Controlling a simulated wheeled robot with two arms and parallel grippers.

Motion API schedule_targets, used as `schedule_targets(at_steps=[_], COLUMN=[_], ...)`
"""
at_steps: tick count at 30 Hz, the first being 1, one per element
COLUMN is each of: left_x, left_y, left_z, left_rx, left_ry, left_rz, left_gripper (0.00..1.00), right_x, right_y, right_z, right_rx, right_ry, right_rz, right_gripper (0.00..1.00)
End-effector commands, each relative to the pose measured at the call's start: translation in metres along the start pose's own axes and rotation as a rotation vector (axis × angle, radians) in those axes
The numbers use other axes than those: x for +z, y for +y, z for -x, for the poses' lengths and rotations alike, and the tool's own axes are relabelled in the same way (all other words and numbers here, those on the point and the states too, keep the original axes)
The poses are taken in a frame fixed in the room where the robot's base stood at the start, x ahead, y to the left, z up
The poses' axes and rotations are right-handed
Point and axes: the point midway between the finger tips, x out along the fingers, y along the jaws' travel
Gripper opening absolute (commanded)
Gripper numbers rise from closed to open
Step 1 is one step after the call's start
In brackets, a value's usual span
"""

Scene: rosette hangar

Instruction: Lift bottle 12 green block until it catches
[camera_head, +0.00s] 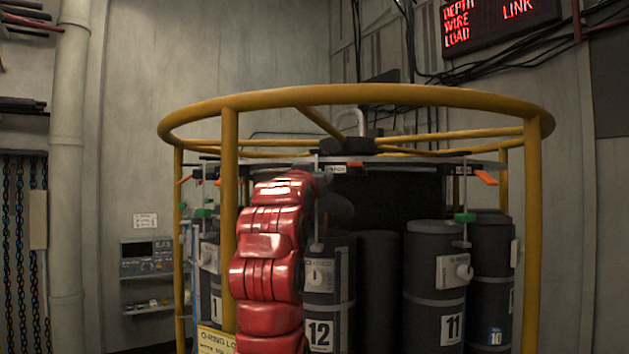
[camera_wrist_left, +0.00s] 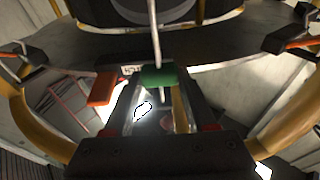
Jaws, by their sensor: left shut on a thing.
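Bottle 12 (camera_head: 330,290) is a dark cylinder with a white number label, standing inside the yellow round frame. My red left arm rises in front of its left side. My left gripper (camera_wrist_left: 158,88) is shut on the green block (camera_wrist_left: 158,76), which sits on a thin upright rod (camera_wrist_left: 155,35). In the head view the block is mostly hidden by my wrist, close under the dark top plate (camera_head: 385,163). It is higher than the green block of bottle 11 (camera_head: 464,217). An orange lever (camera_wrist_left: 103,88) lies just left of the jaws in the wrist view. My right gripper is not in view.
The yellow frame (camera_head: 228,150) has a top ring and upright posts close around my arm. Bottle 11 (camera_head: 435,270) and bottle 10 (camera_head: 491,290) stand to the right, and another bottle (camera_head: 209,280) to the left. Another orange lever (camera_head: 485,178) hangs at the plate's right edge.

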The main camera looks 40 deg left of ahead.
Motion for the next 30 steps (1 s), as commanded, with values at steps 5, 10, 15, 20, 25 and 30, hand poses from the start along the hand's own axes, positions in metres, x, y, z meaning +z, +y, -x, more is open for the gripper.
schedule_targets(at_steps=[5,10,15,20,25,30], left_x=[0.001,0.001,0.002,0.005,0.006,0.005], left_y=[0.0,0.0,0.0,0.0,0.0,0.0], left_z=[0.0,0.0,0.0,0.009,0.025,0.04], left_rx=[0.001,0.001,0.001,0.001,0.001,0.0], left_ry=[-0.001,-0.002,-0.003,-0.001,-0.004,-0.002], left_rz=[0.0,0.0,0.0,0.0,0.0,0.0], left_gripper=[0.74,0.85,0.85,0.85,0.85,0.85], right_x=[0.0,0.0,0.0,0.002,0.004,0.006], right_y=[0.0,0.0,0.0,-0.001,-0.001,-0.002], right_z=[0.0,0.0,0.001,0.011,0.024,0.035], right_rx=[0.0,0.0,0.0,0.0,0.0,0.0], right_ry=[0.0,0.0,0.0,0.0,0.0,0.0], right_rz=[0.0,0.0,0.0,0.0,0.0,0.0], right_gripper=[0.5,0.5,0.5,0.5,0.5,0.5])
